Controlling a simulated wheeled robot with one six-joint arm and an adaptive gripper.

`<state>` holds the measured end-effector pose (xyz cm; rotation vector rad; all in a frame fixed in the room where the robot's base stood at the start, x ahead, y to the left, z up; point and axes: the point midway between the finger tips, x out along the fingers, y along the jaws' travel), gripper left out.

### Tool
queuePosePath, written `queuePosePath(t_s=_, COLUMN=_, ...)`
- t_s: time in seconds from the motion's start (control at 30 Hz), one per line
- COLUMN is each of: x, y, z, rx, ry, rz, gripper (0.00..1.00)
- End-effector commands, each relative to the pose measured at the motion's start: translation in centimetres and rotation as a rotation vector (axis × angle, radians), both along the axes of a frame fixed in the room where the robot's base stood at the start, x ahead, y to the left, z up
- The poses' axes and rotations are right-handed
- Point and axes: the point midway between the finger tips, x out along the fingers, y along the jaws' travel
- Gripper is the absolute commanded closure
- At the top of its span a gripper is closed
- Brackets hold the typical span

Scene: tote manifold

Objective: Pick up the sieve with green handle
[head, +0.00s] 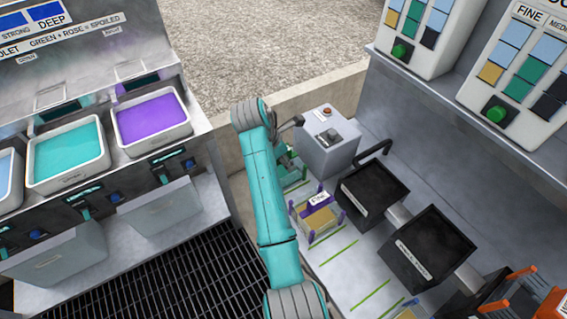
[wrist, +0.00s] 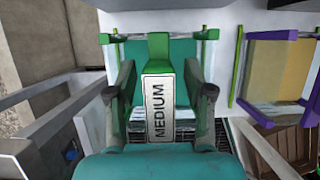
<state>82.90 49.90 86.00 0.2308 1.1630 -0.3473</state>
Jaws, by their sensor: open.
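The sieve with green handle (wrist: 158,52) is in the wrist view, with a "MEDIUM" label on its handle and green frame bars at both sides. In the head view its green edges (head: 294,185) show beside my arm, which hides much of it. My gripper (wrist: 158,72) is open, with one dark finger on each side of the green handle. I cannot tell whether either finger touches the handle. The sieve's lower part is hidden behind the handle and my gripper.
A purple-framed sieve labelled "FINE" (head: 318,217) stands close by; it also shows in the wrist view (wrist: 280,75). A grey box with a red button (head: 327,140) is behind. Black trays (head: 372,188) lie to the right. Bins of coloured liquid (head: 68,150) stand left.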

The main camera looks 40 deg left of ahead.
Motion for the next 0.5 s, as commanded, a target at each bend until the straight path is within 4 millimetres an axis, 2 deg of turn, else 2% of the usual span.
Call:
queuePosePath(t_s=0.23, x=-0.03, y=-0.13, z=-0.31, rx=0.002, ry=-0.001, rz=0.001, gripper=0.48)
queuePosePath(t_s=0.27, x=-0.03, y=-0.13, z=-0.31, rx=0.001, ry=0.0, rz=0.0, gripper=0.53)
queuePosePath(t_s=0.43, x=-0.03, y=-0.13, z=-0.31, rx=0.001, ry=0.0, rz=0.0, gripper=0.95)
queuePosePath(t_s=0.47, x=-0.03, y=-0.13, z=-0.31, rx=0.001, ry=0.0, rz=0.0, gripper=1.0)
queuePosePath(t_s=0.5, x=-0.03, y=-0.13, z=-0.31, rx=0.001, ry=0.0, rz=0.0, gripper=1.0)
